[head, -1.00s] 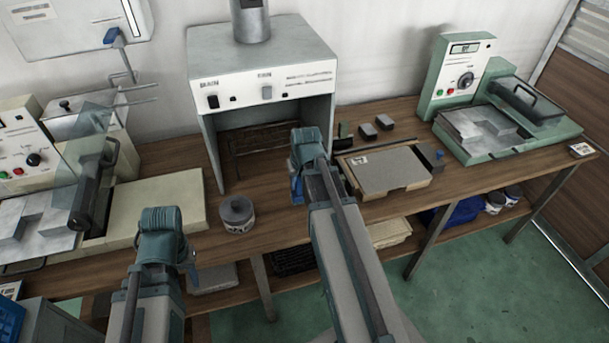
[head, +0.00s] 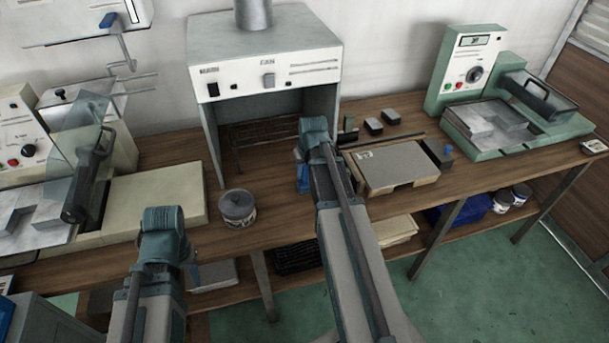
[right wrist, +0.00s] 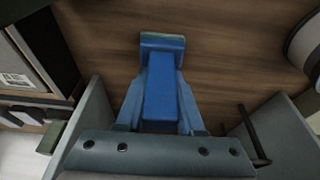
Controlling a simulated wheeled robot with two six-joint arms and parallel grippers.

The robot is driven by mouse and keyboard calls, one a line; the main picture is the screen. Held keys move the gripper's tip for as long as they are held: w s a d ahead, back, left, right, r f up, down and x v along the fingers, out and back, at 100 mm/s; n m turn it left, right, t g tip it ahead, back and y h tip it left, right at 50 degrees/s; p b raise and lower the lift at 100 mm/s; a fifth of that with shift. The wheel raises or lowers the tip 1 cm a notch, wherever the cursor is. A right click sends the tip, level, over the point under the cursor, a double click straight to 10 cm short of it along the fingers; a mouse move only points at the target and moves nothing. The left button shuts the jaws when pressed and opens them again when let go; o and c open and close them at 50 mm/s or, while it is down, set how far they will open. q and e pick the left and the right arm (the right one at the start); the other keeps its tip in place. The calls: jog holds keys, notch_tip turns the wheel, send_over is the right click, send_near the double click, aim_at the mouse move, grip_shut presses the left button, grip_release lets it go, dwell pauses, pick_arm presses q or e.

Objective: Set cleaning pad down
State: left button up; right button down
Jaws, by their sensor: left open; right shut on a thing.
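My right gripper (head: 303,178) is over the bench between the fume hood and the grey board, its jaws pointing down. In the right wrist view it is shut on a blue block with a wider, greenish end (right wrist: 162,42), which I take to be the cleaning pad. The pad is above or on the brown wooden bench top (right wrist: 225,55); I cannot tell if it touches. In the head view the pad is mostly hidden by the hand. My left gripper (head: 195,272) is open in front of the bench's front edge, its tips partly hidden by its own hand.
A fume hood (head: 265,72) stands behind my right gripper. A round grey tin (head: 237,207) is to its left. A grey board (head: 398,164) in a wooden frame lies to its right, with small dark blocks (head: 374,126) behind. A green press (head: 470,75) stands further right.

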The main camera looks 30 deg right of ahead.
jog(key=shift+r, duration=0.1)
jog(key=shift+f, duration=0.2)
jog(key=c, duration=0.5)
grip_release()
jog(key=shift+r, duration=0.2)
jog(key=p+v, duration=1.1)
jog(key=v, duration=0.1)
